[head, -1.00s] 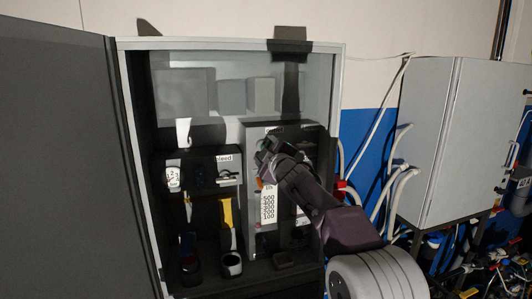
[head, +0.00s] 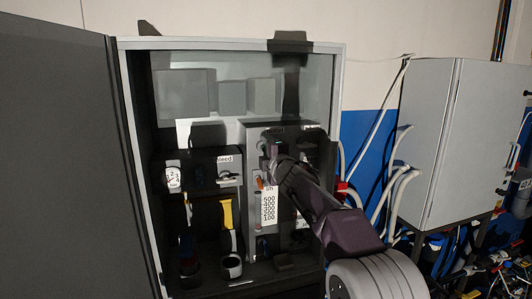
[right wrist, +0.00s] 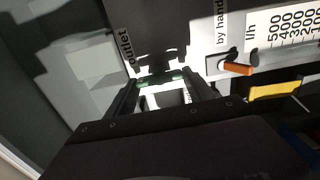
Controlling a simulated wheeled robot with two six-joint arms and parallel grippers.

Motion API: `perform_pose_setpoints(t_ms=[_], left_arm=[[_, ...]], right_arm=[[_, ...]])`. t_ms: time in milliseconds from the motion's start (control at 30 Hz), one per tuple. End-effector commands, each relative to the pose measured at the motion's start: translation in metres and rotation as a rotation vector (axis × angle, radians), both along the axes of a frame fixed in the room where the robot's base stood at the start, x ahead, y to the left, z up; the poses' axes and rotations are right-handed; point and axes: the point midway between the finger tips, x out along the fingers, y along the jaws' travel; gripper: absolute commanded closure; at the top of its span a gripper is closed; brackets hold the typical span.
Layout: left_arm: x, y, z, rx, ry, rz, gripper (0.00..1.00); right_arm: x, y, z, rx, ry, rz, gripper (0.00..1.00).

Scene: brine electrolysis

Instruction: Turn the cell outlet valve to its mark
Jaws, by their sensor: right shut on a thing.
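My right gripper (head: 272,146) reaches into the open cabinet, at the top of the dark panel in its middle. In the right wrist view its two fingers (right wrist: 160,82) point at the panel beside the "outlet" label (right wrist: 127,52). They are shut on the cell outlet valve, which is mostly hidden by the gripper, so its angle and mark cannot be read. Below the gripper in the head view is the white flow scale (head: 268,206), with an orange-handled lever (right wrist: 238,68) beside "by hand" in the wrist view. My left gripper is not in view.
The cabinet's left block carries a round bar gauge (head: 173,178) and a bleed valve (head: 229,179). A yellow part (head: 226,213) hangs below it. The open dark door (head: 55,160) fills the left. A grey cabinet (head: 430,140) with pale hoses stands at the right.

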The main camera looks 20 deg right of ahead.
Motion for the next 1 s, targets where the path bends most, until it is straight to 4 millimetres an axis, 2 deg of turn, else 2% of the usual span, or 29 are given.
perform_pose_setpoints(t_ms=[433, 467, 500, 533, 833, 1000], left_arm=[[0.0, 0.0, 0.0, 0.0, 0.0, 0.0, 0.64], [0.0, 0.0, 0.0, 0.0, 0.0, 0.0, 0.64], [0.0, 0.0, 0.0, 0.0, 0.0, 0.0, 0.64], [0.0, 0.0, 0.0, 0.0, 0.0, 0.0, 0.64], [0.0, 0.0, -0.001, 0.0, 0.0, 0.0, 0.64], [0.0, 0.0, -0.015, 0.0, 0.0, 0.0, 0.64]], right_arm=[[0.001, 0.0, -0.003, -0.011, 0.005, -0.001, 0.79], [0.001, 0.0, -0.003, -0.011, 0.005, -0.001, 0.3], [0.0, 0.0, -0.002, -0.011, 0.004, -0.001, 0.19], [0.0, 0.0, -0.002, -0.01, 0.004, -0.001, 0.16], [-0.001, 0.0, -0.001, -0.009, 0.001, 0.0, 0.16], [-0.025, -0.001, -0.003, -0.009, -0.002, 0.0, 0.16]])
